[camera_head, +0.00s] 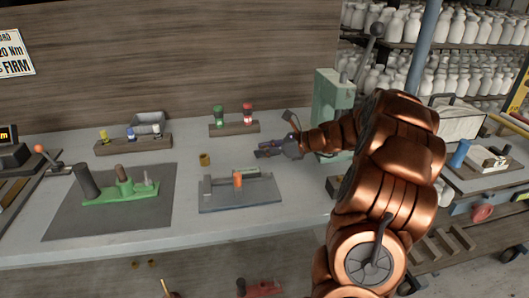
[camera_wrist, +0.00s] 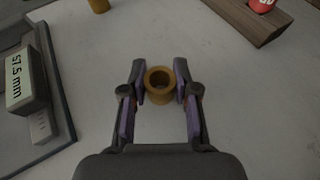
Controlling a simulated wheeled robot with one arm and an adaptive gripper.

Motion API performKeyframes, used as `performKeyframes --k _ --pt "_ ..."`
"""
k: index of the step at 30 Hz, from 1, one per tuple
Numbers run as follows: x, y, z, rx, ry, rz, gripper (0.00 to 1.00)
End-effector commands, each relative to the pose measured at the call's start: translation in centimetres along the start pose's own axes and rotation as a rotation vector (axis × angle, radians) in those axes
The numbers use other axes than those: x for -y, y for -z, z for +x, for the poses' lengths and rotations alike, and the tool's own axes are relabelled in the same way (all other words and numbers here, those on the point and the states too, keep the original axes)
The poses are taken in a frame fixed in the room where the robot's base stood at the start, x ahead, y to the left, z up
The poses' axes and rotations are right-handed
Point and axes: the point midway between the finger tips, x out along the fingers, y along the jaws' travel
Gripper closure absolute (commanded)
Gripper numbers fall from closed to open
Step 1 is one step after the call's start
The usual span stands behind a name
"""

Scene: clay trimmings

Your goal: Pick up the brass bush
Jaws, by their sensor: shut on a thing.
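A brass bush (camera_wrist: 160,97), a short flanged ring with an open bore, stands upright between the fingertips of my gripper (camera_wrist: 160,86) in the wrist view. The fingers are shut on it, one on each side. In the head view my gripper (camera_head: 262,153) is low over the grey bench, behind the measuring fixture. The held bush cannot be made out there. Another brass bush (camera_head: 204,159) stands on the bench to the left, apart from my gripper. Its lower part also shows at the top of the wrist view (camera_wrist: 98,5).
A grey fixture (camera_head: 212,202) with an orange part sits in front of my gripper. Its readout (camera_wrist: 27,82) shows 57.5 mm. A wooden rack (camera_head: 234,129) with green and red items stands behind. A green press (camera_head: 333,103) is at right. Bare bench lies around the held bush.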

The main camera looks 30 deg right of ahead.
Motion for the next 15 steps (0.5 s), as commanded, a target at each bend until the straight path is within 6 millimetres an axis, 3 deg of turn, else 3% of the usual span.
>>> performKeyframes --k 5,15 --pt "0.0 -0.01 -0.01 0.0 0.0 0.0 1.0" --pt "0.01 -0.24 -0.1 0.001 0.0 -0.001 1.0"
